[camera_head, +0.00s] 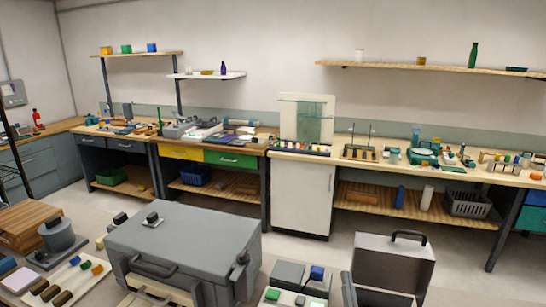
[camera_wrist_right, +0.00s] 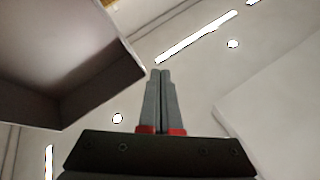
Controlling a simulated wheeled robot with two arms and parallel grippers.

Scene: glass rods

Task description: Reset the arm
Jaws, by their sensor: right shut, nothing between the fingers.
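My right gripper (camera_wrist_right: 160,75) shows in the right wrist view, with its two grey fingers side by side and closed together. Nothing is held between them. Red bands mark the base of the fingers, above a dark mount. Behind the fingers are a pale ceiling and bright lights, so the gripper seems to point upward. I cannot make out either gripper clearly in the head view. My left gripper is not in view.
A large grey box (camera_head: 185,245) stands in front at centre left. A metal case with a handle (camera_head: 395,262) stands at its right. A long workbench (camera_head: 455,172) with many small items runs along the wall.

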